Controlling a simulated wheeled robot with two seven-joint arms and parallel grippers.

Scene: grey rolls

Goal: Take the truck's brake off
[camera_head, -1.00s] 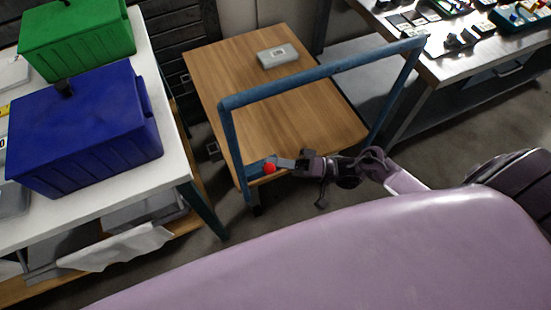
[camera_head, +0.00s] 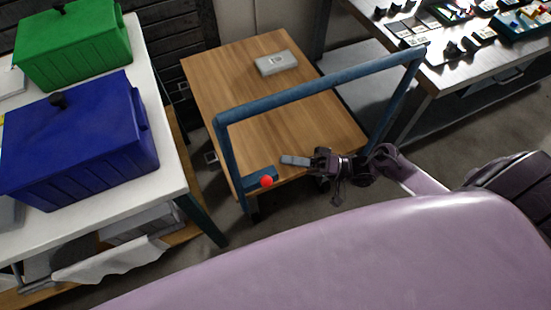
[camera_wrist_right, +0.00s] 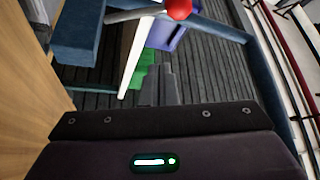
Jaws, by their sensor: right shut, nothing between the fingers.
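The truck has a wooden deck (camera_head: 240,75) and a blue tube handle frame (camera_head: 320,86). A red knob (camera_head: 266,181) sits beside a blue block (camera_head: 262,172) low at the frame's near left post. In the right wrist view the red knob (camera_wrist_right: 178,8) is at the top edge, on a pale lever (camera_wrist_right: 130,15), beside the blue block (camera_wrist_right: 78,30). My right gripper (camera_head: 284,159) is shut and empty, just above and right of the knob, apart from it. Its fingers (camera_wrist_right: 158,76) also show in the wrist view. My left gripper is not in view.
A grey box (camera_head: 276,63) lies on the deck's far end. A white table (camera_head: 170,150) with a blue bin (camera_head: 80,135) and a green bin (camera_head: 75,45) stands left. A metal workbench (camera_head: 450,72) with parts stands right. The handle frame rises close to my right arm.

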